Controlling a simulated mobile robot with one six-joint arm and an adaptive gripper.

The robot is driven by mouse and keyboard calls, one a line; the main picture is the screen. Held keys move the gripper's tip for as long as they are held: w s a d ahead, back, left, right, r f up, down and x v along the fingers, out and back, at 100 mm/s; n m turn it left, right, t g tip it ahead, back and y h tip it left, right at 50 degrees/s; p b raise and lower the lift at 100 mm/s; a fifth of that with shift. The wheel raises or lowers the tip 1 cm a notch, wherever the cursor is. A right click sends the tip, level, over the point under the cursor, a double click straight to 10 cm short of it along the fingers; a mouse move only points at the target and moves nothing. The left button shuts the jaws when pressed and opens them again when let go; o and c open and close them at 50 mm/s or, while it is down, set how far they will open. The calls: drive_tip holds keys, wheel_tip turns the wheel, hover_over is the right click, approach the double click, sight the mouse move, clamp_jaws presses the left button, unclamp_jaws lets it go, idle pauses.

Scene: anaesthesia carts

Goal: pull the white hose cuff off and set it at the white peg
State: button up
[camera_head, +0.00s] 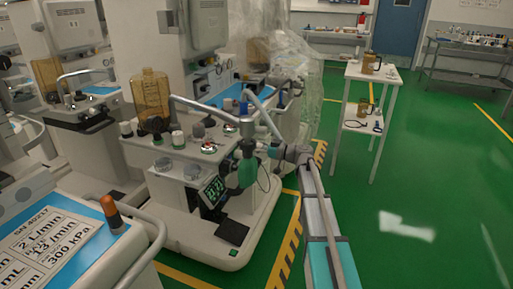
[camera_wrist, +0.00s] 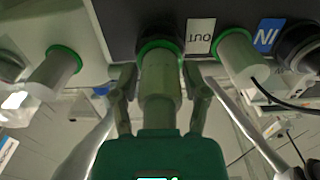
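In the wrist view, a pale, green-tinted cuff (camera_wrist: 159,82) sits on the machine's dark face, with a green ring around its far end. I take it as the white hose cuff; shadow dulls its colour. My gripper (camera_wrist: 161,76) has one finger on each side of it, close against its walls, so it looks shut on the cuff. Two white pegs with green rings stand apart on either side, a left peg (camera_wrist: 54,72) and a right peg (camera_wrist: 240,58). In the head view, my gripper (camera_head: 239,175) is at the front of the middle machine, where the cuff is too small to tell.
The wrist view shows an OUT label (camera_wrist: 200,37) and a blue IN label (camera_wrist: 269,34), both upside down. A dark round fitting (camera_wrist: 300,45) is at the right. In the head view, a lit screen (camera_head: 214,191) is close to my gripper. Open green floor (camera_head: 420,185) lies to the right.

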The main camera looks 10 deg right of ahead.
clamp_jaws()
drive_tip(key=shift+s+d, duration=0.1)
drive_tip(key=shift+d, duration=0.05)
drive_tip(key=shift+s+d, duration=0.3)
drive_tip(key=shift+d, duration=0.15)
drive_tip(key=shift+s+d, duration=0.3)
drive_tip(key=shift+d, duration=0.15)
drive_tip(key=shift+s+d, duration=0.4)
drive_tip(key=shift+d, duration=0.2)
drive_tip(key=shift+s+d, duration=0.35)
drive_tip(key=shift+d, duration=0.25)
drive_tip(key=shift+s+d, duration=0.15)
drive_tip(key=shift+d, duration=0.1)
